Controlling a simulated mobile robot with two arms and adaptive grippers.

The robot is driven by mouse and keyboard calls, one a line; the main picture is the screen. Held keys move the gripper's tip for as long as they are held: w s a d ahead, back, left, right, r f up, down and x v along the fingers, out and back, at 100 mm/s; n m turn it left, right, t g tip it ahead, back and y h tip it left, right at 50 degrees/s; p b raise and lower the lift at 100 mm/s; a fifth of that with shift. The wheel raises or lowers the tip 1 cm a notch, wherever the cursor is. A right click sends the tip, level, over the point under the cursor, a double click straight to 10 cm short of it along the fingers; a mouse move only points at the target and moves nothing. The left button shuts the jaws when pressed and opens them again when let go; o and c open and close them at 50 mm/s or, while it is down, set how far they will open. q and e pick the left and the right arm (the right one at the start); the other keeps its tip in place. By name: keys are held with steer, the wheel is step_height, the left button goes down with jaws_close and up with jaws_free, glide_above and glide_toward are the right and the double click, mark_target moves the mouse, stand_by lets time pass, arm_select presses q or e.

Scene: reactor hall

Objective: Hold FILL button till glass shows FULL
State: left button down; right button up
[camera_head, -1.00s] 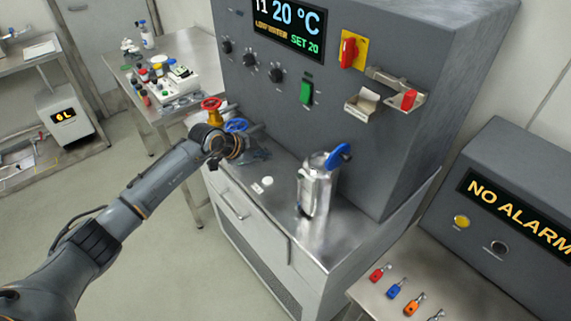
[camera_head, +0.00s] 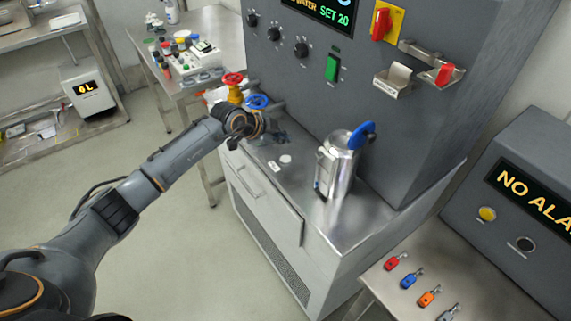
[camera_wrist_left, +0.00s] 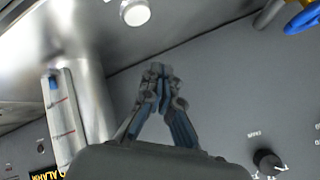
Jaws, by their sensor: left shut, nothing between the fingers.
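A white round button (camera_head: 285,158) sits on the steel bench top, with a small label beside it too small to read. A white round piece, likely the same button (camera_wrist_left: 135,12), shows at the top of the left wrist view. A steel vessel (camera_head: 345,165) with a blue handle stands upright on the bench, its narrow sight glass (camera_head: 324,172) on the left side. The glass also shows in the left wrist view (camera_wrist_left: 62,122); I cannot read its level. My left gripper (camera_head: 279,138) is shut and empty, behind the button and apart from it. Its closed fingers (camera_wrist_left: 160,72) show in the wrist view.
A blue valve wheel (camera_head: 257,102) and a red one (camera_head: 233,79) are close by my left wrist. The grey control cabinet (camera_head: 300,85) rises behind the bench. Small coloured tags (camera_head: 429,296) lie on the right table. The bench between button and vessel is clear.

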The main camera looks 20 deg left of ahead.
mark_target(284, 160)
arm_select(q)
step_height(284, 160, down, 4)
steer(key=shift+r+b, duration=0.25)
steer(key=shift+b, duration=0.9)
steer(key=shift+f, duration=0.85)
arm_select(e)
steer(key=f, duration=0.1)
steer(key=s+f, duration=0.1)
steer(key=a+f, duration=0.1)
steer(key=f, duration=0.1)
steer(key=shift+s, duration=0.35)
steer(key=shift+w+d, duration=0.1)
steer(key=shift+d, duration=0.25)
arm_select(q)
steer(key=shift+f, duration=0.15)
